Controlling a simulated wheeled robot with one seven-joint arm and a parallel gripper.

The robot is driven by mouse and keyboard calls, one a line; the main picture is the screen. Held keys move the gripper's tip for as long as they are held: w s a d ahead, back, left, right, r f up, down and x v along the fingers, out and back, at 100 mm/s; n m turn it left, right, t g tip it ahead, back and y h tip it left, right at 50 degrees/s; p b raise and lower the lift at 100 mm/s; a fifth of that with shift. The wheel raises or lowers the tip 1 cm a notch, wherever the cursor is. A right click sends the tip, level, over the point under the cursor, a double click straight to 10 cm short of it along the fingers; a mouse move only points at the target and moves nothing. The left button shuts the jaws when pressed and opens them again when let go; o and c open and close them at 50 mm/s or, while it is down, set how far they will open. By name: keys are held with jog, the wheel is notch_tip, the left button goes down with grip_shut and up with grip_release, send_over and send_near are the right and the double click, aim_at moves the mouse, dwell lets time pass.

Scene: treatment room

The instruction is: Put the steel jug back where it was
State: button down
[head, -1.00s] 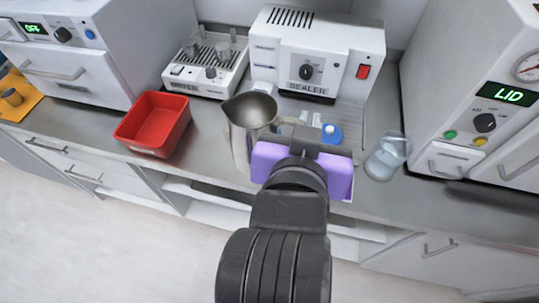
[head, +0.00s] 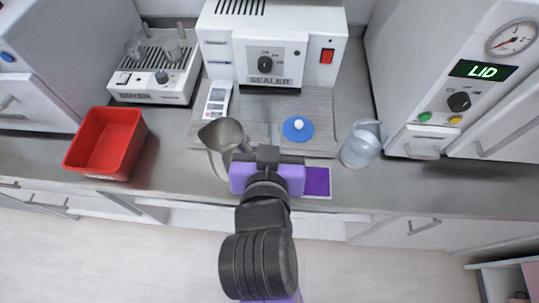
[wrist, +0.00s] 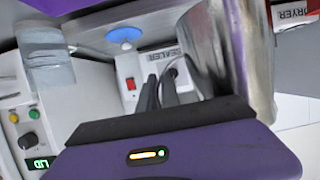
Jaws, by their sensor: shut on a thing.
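The steel jug (head: 224,134) is in the head view, in front of the sealer and left of the blue disc. My gripper (head: 266,152) is at its right side, shut on its handle. In the wrist view the jug's shiny wall (wrist: 243,45) fills the upper right, beside my dark fingers (wrist: 160,92). The jug looks roughly upright. My gripper's purple body hides part of its lower side, and I cannot tell whether its base touches the counter.
The sealer (head: 265,62) stands behind, with a blue disc (head: 298,129) and a white display device (head: 218,98) before it. A clear jug (head: 361,146) stands right, a red tray (head: 104,143) left. A purple mat (head: 317,182) lies near the counter's front edge.

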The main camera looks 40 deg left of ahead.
jog(key=shift+f, duration=4.35)
jog(key=c, duration=1.6)
grip_release()
jog(key=shift+o, duration=0.2)
jog(key=shift+s, duration=0.1)
jog(key=b+v, duration=0.1)
jog(key=v, duration=1.1)
